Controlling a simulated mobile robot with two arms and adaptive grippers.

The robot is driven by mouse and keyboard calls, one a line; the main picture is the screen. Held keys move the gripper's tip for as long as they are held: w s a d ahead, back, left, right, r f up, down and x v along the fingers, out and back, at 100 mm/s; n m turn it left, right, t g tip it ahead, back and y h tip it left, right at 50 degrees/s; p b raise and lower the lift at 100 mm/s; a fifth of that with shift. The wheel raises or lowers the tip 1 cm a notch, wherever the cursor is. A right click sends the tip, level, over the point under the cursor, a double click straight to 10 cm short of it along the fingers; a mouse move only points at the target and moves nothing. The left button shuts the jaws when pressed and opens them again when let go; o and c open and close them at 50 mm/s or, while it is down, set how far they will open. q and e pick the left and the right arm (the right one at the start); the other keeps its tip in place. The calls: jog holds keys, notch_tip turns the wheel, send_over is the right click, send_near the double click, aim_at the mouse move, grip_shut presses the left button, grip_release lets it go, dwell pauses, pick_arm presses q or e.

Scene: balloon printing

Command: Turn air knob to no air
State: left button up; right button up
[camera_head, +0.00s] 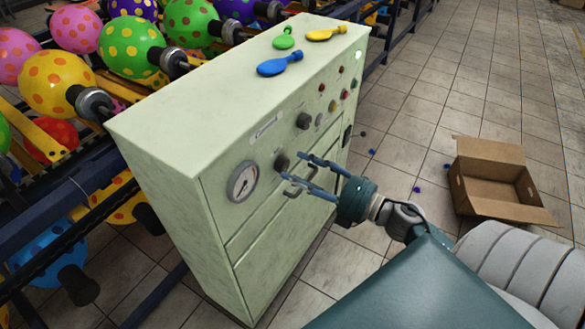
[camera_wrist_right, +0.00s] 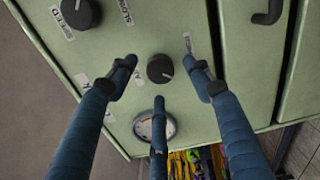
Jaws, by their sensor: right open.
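The air knob (camera_head: 282,162) is a dark round knob on the front panel of the pale green cabinet (camera_head: 217,112), beside the round gauge (camera_head: 242,181). In the right wrist view the knob (camera_wrist_right: 160,68) shows a light pointer line, and the gauge (camera_wrist_right: 154,126) is below it. My right gripper (camera_head: 296,172) is open, its blue fingers reaching toward the panel. In the wrist view the fingers (camera_wrist_right: 160,76) are spread around the knob, with a visible gap on each side. I cannot tell their exact distance from the panel. My left gripper is out of view.
A second dark knob (camera_head: 303,121), labelled SPEED in the wrist view, sits farther along the panel, near small coloured buttons (camera_head: 333,104). Deflated balloons (camera_head: 280,63) lie on the cabinet top. An open cardboard box (camera_head: 482,180) is on the tiled floor.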

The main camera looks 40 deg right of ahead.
jog(key=v, duration=0.9)
jog(key=shift+s+d, duration=0.1)
jog(key=shift+d, duration=0.05)
jog(key=d+f+m+h, duration=0.2)
jog(key=f+m+h, duration=0.15)
jog(key=f, duration=0.45)
jog(key=d+f+m+h, duration=0.2)
jog(key=d+f+m, duration=0.1)
jog(key=f+m, duration=0.3)
jog(key=s+a+f+m+g+h, duration=0.1)
jog(key=s+f+m+g, duration=0.15)
jog(key=f, duration=0.75)
jog(key=s+a+f+m+g+h, duration=0.1)
jog(key=s+f+m+g, duration=0.15)
jog(key=f, duration=0.75)
jog(key=s+a+f+m+g, duration=0.2)
jog(key=s+a+f, duration=0.2)
jog(key=s+f, duration=0.25)
jog(key=s+a+f+m+g, duration=0.3)
jog(key=s+f, duration=0.2)
jog(key=f, duration=0.3)
jog(key=s+a+f+m+g, duration=0.1)
jog(key=s+a+f, duration=0.3)
jog(key=s, duration=0.4)
jog(key=s+a+f+m+g, duration=0.1)
jog(key=s+a+f+g, duration=0.3)
jog(key=s+a, duration=0.2)
jog(key=shift+s+f+m+g+y, duration=0.3)
jog(key=shift+s+m+y, duration=0.05)
jog(key=shift+s, duration=0.75)
